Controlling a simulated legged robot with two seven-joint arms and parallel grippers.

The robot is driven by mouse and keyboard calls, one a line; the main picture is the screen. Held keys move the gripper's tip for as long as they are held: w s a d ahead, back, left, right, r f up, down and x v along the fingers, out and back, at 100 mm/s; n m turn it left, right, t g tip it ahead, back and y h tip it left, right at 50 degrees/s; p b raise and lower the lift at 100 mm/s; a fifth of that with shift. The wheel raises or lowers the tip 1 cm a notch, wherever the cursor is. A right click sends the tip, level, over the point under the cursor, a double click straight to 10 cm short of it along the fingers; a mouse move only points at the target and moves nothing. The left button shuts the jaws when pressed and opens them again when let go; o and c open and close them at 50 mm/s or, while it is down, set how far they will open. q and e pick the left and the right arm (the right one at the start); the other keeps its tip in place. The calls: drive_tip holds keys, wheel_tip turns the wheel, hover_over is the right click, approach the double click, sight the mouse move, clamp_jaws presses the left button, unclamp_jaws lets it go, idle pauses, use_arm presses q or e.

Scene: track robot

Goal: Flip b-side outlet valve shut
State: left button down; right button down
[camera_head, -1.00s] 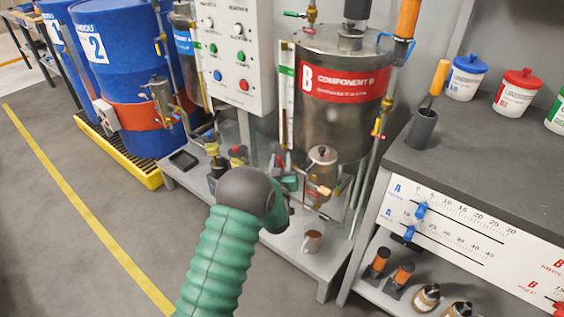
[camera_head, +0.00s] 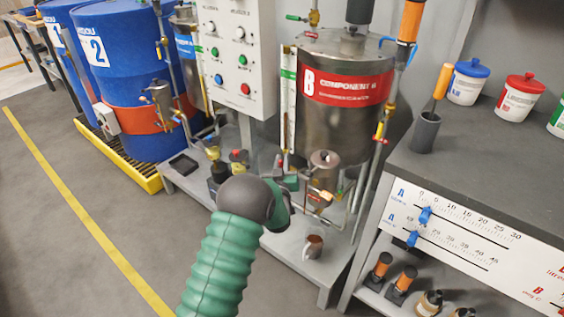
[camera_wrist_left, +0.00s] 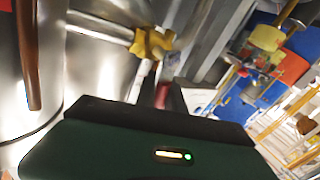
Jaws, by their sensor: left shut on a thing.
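The B component tank (camera_head: 342,110) is a steel drum with a red label, standing on a grey stand. My left gripper (camera_head: 290,188) is below it, at the small pipework beside a small steel pot (camera_head: 324,170). The gripper is shut on what seems to be the B-side outlet valve handle; the wrist and gripper body hide the contact in the head view. In the left wrist view a red piece (camera_wrist_left: 162,95) shows just beyond the dark green gripper body (camera_wrist_left: 150,145), below a yellow fitting (camera_wrist_left: 152,43) on a steel pipe. My right gripper is out of view.
A brown mug (camera_head: 313,246) stands on the stand's lower shelf (camera_head: 285,245). A control panel (camera_head: 235,60) and blue drums (camera_head: 125,80) are at the left. A grey bench (camera_head: 480,160) is at the right. The floor at the left is clear.

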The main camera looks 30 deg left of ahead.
use_arm(q)
drive_tip(key=m, duration=0.1)
drive_tip(key=d+m+t+b, duration=0.1)
drive_tip(key=shift+d+r+m+t+y+b, duration=0.1)
drive_tip(key=shift+r+m+t+y+b, duration=0.1)
drive_tip(key=shift+m+t+y+b, duration=0.1)
drive_tip(key=c, duration=1.4)
unclamp_jaws()
drive_tip(key=shift+c, duration=0.2)
drive_tip(key=p+v, duration=0.4)
drive_tip(key=v, duration=1.3)
